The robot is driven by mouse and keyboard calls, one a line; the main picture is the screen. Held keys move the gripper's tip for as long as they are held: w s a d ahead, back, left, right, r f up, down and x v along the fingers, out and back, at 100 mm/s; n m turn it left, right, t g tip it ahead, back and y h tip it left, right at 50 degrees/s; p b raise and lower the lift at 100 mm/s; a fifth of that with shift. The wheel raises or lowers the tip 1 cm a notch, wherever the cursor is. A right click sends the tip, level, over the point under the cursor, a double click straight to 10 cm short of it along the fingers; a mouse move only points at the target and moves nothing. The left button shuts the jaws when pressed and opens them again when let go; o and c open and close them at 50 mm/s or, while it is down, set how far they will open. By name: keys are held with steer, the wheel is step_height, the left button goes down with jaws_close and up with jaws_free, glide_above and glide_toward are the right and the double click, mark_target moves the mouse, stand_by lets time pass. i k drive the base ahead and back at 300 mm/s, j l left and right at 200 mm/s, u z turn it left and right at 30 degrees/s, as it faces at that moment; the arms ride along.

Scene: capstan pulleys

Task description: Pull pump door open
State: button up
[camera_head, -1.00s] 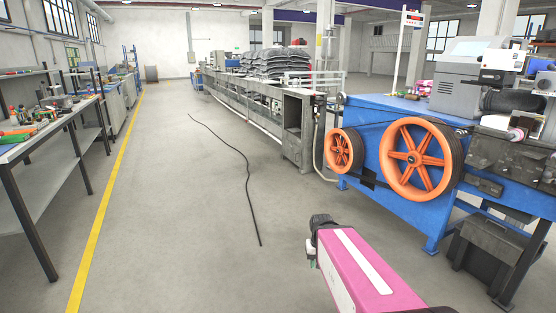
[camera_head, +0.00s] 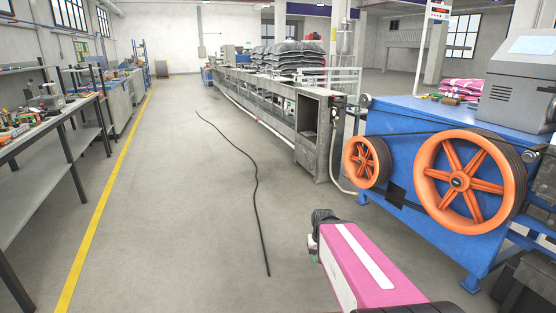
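No pump door can be clearly picked out. A grey metal cabinet (camera_head: 324,140) with a dark opening in its front stands at the near end of the long machine line, ahead and right of centre. My pink arm reaches up from the bottom edge, and the dark end of it (camera_head: 322,219) is over the floor, apart from the cabinet and the pulleys. My gripper's fingers cannot be made out, so its opening is unclear.
A blue machine (camera_head: 403,198) with a small orange pulley (camera_head: 378,174) and a large orange pulley (camera_head: 478,184) stands close on the right. A black cable (camera_head: 256,185) lies on the open floor. A workbench (camera_head: 45,170) is on the left beside a yellow line (camera_head: 98,213).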

mark_target(307, 159)
steer(key=i, duration=4.4)
